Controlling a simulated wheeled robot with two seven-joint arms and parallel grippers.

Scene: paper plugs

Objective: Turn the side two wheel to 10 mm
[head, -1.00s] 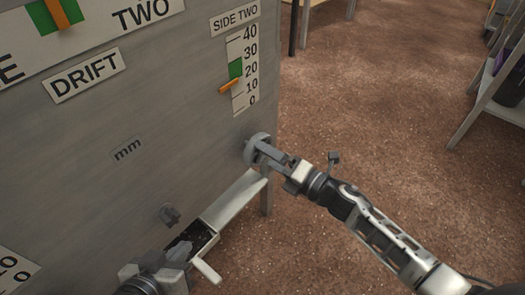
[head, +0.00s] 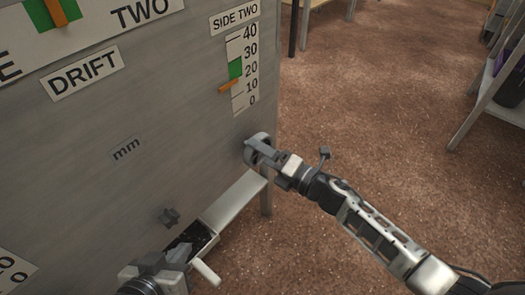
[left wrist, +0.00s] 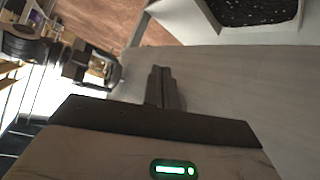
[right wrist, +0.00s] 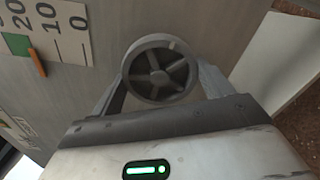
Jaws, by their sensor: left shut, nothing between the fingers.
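The side two wheel (right wrist: 158,70) is a grey spoked handwheel low on the panel's right edge, under the SIDE TWO scale (head: 243,70). My right gripper (head: 257,150) is at the wheel. In the right wrist view its fingers (right wrist: 161,78) lie on opposite sides of the rim and appear to touch it. The orange pointer (head: 228,86) stands between 10 and 20, below the green band (head: 235,68). It also shows in the right wrist view (right wrist: 37,62). My left gripper (left wrist: 163,88) is shut and empty, low in front of the panel.
A pale tray (head: 237,200) with dark contents juts out below. A shelf rack (head: 490,100) stands at the right. The brown floor right of the panel is clear.

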